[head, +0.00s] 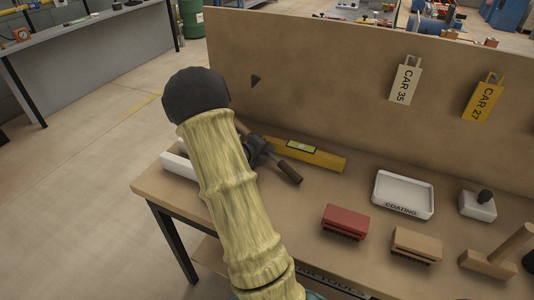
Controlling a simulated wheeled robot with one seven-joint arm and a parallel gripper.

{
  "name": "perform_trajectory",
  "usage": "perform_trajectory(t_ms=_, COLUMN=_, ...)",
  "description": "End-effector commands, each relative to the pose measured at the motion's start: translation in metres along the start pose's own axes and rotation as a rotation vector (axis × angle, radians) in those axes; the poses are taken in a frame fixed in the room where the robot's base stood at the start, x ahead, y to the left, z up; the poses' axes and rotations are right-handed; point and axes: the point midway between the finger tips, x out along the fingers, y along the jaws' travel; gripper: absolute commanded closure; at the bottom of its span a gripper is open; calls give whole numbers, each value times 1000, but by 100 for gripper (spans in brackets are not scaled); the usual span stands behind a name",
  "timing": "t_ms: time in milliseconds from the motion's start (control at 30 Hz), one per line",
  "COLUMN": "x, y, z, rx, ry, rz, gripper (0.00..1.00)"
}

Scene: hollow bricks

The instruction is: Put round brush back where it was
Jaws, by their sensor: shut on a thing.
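My gripper (258,150), dark and partly hidden behind my sleeved arm, is shut on a brown rod-like thing that seems to be the round brush (288,172). The brush slants from upper left to lower right across the jaws. No bristles can be made out, and part of it is hidden by the jaws and arm. It shows over the left part of the workbench (340,190), in front of the yellow level; whether it touches the bench I cannot tell.
A yellow level (318,157) lies by the back board (330,90). A white COATING tray (403,194), red brush (345,221), tan brush (416,244), white block with dark knob (478,206) and wooden mallet (490,262) stand rightward.

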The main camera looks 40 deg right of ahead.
Motion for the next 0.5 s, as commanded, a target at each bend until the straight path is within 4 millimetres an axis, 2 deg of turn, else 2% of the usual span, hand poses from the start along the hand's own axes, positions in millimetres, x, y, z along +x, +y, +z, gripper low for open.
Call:
perform_trajectory(t_ms=400, x=4, y=6, z=-2, rx=3, ry=1, rz=-1, gripper=100)
perform_trajectory(t_ms=433, x=3, y=5, z=-2, rx=2, ry=1, rz=-1, gripper=86)
perform_trajectory(t_ms=500, x=3, y=5, z=-1, rx=2, ry=0, rz=-1, gripper=72)
